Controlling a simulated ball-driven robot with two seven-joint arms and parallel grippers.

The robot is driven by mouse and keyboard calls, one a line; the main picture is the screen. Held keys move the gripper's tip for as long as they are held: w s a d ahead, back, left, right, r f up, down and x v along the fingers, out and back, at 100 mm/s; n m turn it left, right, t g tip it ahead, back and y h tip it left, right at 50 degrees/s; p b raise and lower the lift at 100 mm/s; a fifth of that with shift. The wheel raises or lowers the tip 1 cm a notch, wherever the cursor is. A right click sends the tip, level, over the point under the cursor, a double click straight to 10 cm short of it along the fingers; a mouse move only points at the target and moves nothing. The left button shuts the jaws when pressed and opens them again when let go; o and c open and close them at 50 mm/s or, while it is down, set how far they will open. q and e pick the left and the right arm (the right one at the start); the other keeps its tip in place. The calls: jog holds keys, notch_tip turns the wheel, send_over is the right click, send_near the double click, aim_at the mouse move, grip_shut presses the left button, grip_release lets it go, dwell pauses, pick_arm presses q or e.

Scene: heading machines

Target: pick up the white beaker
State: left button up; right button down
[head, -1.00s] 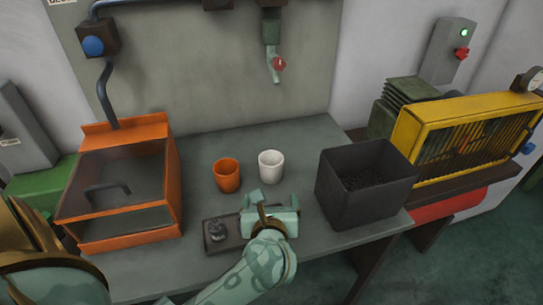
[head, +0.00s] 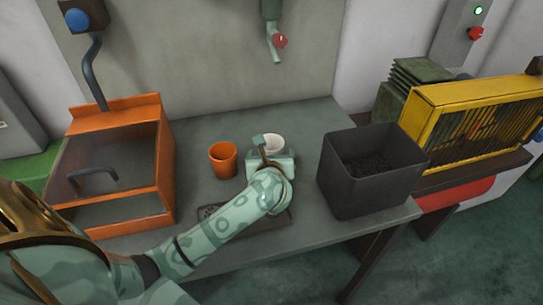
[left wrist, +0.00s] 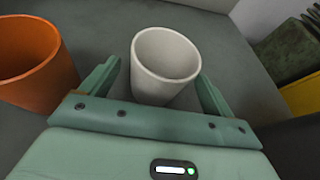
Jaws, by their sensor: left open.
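The white beaker (head: 274,143) stands upright on the grey bench, partly hidden behind my left gripper (head: 270,147) in the head view. In the left wrist view the white beaker (left wrist: 164,65) is between the two open fingers of my left gripper (left wrist: 163,85), with a gap visible on each side. The left gripper is open and holds nothing. An orange beaker (head: 222,159) stands to the left of the white one; it also shows at the left edge of the left wrist view (left wrist: 32,65). My right gripper is not in view.
An orange box with a clear front (head: 120,165) stands on the left of the bench. A dark open bin (head: 345,190) stands on the right. A dark tray (head: 275,222) lies under my left forearm. The bench (head: 200,130) behind the beakers is clear.

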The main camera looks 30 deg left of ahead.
aim_at(271, 148)
pick_arm(q)
jog(key=x, duration=0.3)
jog(key=shift+b, duration=0.3)
jog(key=c, duration=1.1)
jog(key=shift+o, duration=0.2)
